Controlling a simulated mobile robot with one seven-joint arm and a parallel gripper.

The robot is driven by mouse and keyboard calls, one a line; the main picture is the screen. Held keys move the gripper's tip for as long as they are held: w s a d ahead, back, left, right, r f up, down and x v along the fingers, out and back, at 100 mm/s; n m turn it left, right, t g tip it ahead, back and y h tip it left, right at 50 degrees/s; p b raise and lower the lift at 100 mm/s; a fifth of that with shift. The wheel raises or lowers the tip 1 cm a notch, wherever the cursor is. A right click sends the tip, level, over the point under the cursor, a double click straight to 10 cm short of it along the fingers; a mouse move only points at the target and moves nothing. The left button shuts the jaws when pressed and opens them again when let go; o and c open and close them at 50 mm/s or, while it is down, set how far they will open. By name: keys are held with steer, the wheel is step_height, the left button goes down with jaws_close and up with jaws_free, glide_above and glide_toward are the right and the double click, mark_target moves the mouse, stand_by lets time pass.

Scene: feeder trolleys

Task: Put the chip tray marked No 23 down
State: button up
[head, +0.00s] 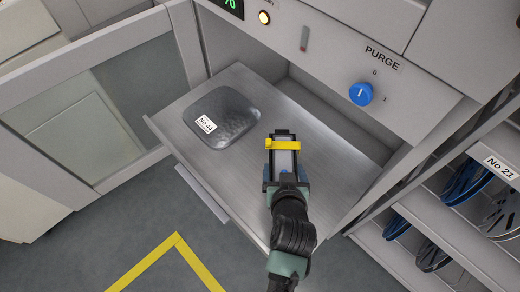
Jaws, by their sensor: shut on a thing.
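My gripper (284,177) is shut on a narrow dark-edged tray with a grey face and a yellow band (285,145) across it. I take this as the chip tray; no number shows on it. It is over the right half of a pulled-out metal drawer (325,160). I cannot tell whether it touches the drawer floor. A shiny dark grey bag or packet (236,118) lies in the left part of the drawer, apart from the tray.
A panel with a blue PURGE knob (361,94) and a small lit lamp (264,17) stands behind the drawer. Shelves with blue and dark reels (466,185) and a No 21 label (501,167) are at right. Bare drawer floor lies around the held tray. Yellow floor lines (178,238) show below.

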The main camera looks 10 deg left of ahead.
steer(key=shift+w+f+b, duration=0.25)
steer(key=shift+f+b, duration=0.1)
steer(key=shift+f, duration=0.25)
step_height(320, 180, down, 9)
steer(key=shift+f+b, duration=0.1)
steer(key=shift+b, duration=1.1)
steer(key=shift+f, duration=0.25)
steer(key=o, duration=1.3)
steer(key=shift+c, duration=0.2)
steer(key=shift+r, duration=0.1)
